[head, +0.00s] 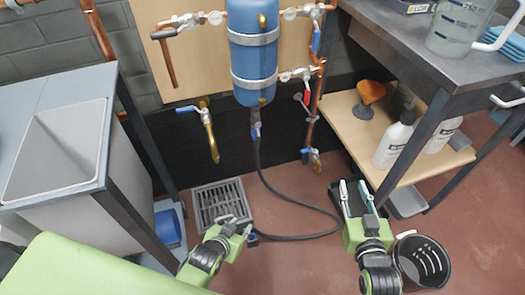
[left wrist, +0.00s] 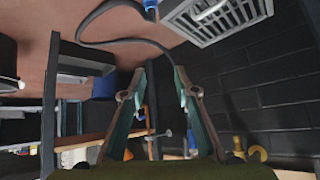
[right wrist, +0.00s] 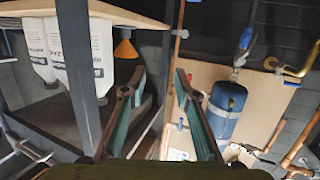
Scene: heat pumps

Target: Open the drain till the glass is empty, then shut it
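A blue tank (head: 254,60) hangs on the wooden wall board. A blue-handled drain valve (head: 256,131) sits below it, with a black hose (head: 285,196) running down to the floor. A clear graduated vessel (head: 455,30) stands on the right bench; its liquid level is hard to tell, and I cannot tell whether it is the task's glass. My left gripper (head: 238,226) is low beside the floor grate, open and empty; its fingers are apart in the left wrist view (left wrist: 160,72). My right gripper (head: 353,188) is open and empty near the right shelf, also seen in the right wrist view (right wrist: 160,72).
A floor grate (head: 221,204) lies below the board. A brass spout with a blue handle (head: 209,135) is at left, a red-handled valve (head: 303,101) right of the tank. A grey sink (head: 62,150) stands left; a black bucket (head: 421,262), bottles (head: 393,143) and bench legs crowd the right.

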